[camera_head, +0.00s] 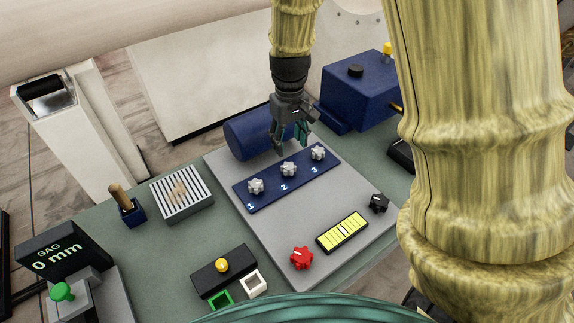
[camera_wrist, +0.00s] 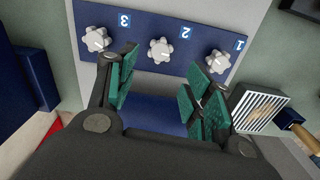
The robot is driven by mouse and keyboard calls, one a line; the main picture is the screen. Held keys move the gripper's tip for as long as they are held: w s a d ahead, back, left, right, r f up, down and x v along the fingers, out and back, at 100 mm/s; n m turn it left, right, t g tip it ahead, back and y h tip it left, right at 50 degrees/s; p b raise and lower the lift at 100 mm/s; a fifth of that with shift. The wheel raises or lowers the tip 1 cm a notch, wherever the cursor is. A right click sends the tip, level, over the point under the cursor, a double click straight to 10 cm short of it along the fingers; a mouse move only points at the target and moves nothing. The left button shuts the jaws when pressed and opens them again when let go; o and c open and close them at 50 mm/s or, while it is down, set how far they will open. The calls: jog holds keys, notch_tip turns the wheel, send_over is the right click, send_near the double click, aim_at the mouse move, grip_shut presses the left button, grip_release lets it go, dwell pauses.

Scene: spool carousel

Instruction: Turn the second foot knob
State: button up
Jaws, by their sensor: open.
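Three light grey lobed knobs sit in a row on a dark blue strip (camera_head: 266,193) marked 1, 2 and 3. The second foot knob (camera_head: 288,169) is the middle one, by the label 2; it also shows in the wrist view (camera_wrist: 161,50). Knob 1 (camera_head: 256,186) is to its left and knob 3 (camera_head: 318,152) to its right in the head view. My gripper (camera_head: 291,150) is open and empty, fingers pointing down, just behind the knob row. In the wrist view the second knob appears ahead of and between the green-padded fingers (camera_wrist: 160,95), apart from them.
A blue cylinder (camera_head: 247,136) lies behind the strip, close to my gripper. A blue box (camera_head: 357,98) stands at the back right. A red knob (camera_head: 301,258), a yellow level vial (camera_head: 342,233) and a black knob (camera_head: 379,203) sit in front. A slatted block (camera_head: 182,200) is at left.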

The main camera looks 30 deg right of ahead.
aim_at(289, 166)
jog(key=shift+f+p, duration=1.3)
jog(key=shift+f, duration=3.8)
jog(key=shift+c, duration=0.4)
jog(key=c, duration=0.9)
